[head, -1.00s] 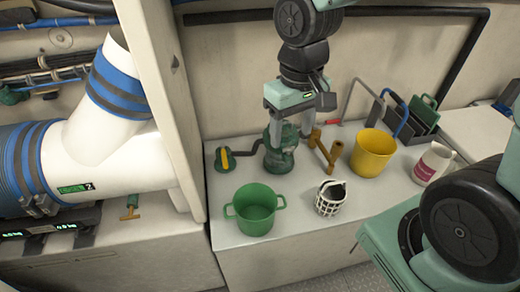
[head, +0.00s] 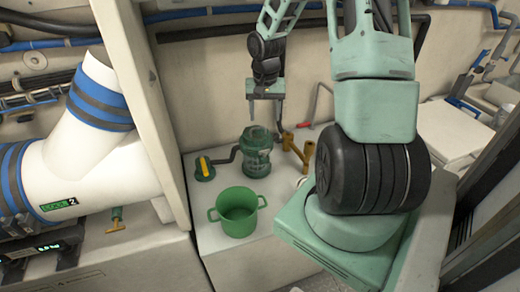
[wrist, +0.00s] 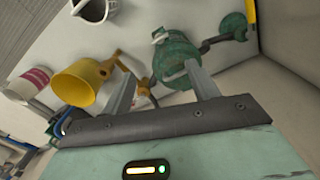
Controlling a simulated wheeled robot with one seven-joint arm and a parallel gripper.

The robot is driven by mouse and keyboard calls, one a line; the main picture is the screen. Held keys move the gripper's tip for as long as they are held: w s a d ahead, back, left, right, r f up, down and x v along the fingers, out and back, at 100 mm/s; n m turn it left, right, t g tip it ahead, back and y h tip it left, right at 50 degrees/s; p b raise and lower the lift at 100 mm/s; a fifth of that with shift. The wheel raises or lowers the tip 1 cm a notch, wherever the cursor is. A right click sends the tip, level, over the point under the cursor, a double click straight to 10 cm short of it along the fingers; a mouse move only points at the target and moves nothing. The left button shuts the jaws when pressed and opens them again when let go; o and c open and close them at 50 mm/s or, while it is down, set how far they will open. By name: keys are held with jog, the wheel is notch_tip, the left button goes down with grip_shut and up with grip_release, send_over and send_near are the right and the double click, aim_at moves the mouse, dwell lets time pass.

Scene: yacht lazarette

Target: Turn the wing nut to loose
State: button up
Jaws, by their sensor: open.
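A green strainer-like housing (head: 257,152) stands on the white counter, with a dark pipe running left to a yellow-handled valve (head: 204,168). In the wrist view the housing (wrist: 178,62) lies beyond my fingers, with a small pale piece (wrist: 160,38) at its edge. I cannot tell whether that piece is the wing nut; no wing nut shows clearly in the head view. My gripper (head: 265,112) is open and empty, pointing down above the housing's top. In the wrist view my gripper (wrist: 160,72) has its two fingers spread, apart from the housing.
A green two-handled pot (head: 238,212) stands in front of the housing. Brass pipework (head: 297,150) stands close on its right. The wrist view shows a yellow bucket (wrist: 76,84), a white container (wrist: 30,84) and a white basket (wrist: 92,10). A wall panel (head: 150,110) bounds the left.

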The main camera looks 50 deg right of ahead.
aim_at(264, 150)
notch_tip(264, 150, down, 15)
jog(key=shift+r+p, duration=0.1)
jog(key=shift+p, duration=0.3)
jog(key=c, duration=1)
